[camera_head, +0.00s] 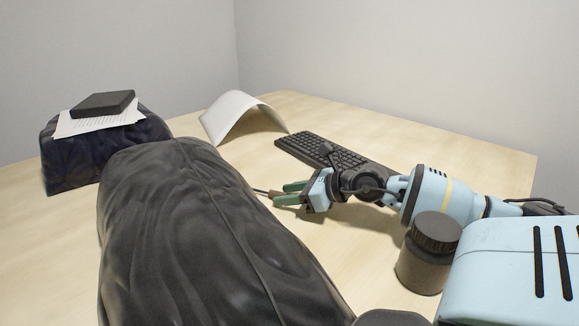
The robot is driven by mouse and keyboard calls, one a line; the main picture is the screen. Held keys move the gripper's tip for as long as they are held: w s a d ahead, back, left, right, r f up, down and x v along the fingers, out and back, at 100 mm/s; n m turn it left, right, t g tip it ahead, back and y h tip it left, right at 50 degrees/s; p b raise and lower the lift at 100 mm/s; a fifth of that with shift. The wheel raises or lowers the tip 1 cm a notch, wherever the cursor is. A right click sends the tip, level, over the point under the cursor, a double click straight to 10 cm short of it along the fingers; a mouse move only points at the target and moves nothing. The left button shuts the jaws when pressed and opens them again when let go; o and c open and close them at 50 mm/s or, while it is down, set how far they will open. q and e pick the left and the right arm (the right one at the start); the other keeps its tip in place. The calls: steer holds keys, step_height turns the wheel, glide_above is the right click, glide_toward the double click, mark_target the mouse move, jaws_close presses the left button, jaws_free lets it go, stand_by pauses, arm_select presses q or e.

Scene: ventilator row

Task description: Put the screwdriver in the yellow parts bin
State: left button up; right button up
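My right gripper (283,193) is low over the table at the middle of the view, its green-tipped fingers pointing left and a small gap apart. A thin dark shaft, seemingly the screwdriver (260,190), sticks out to the left of the fingertips. Its other end lies between or behind the fingers, and I cannot tell whether they touch it. The large dark shape in front hides the table just to the left. My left gripper is not in view. No yellow parts bin is in view.
A large dark rumpled shape (190,235) fills the left foreground. A dark block (70,165) bears papers and a flat box (104,104). A curved white sheet (236,113) and keyboard (325,152) lie behind. A dark jar (425,262) stands below my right forearm.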

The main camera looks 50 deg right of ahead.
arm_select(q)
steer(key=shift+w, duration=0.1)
arm_select(e)
steer(key=shift+r, duration=0.2)
steer(key=shift+s+r, duration=0.15)
steer(key=shift+s, duration=0.2)
steer(key=p+v, duration=0.2)
steer(key=v, duration=0.3)
steer(key=shift+d, duration=0.1)
steer(key=p+v, duration=0.1)
steer(key=v, duration=0.4)
steer(key=shift+s+d+r, duration=0.15)
steer(key=shift+s, duration=0.35)
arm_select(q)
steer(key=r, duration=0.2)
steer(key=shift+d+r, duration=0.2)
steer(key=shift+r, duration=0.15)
arm_select(e)
steer(key=shift+o, duration=0.5)
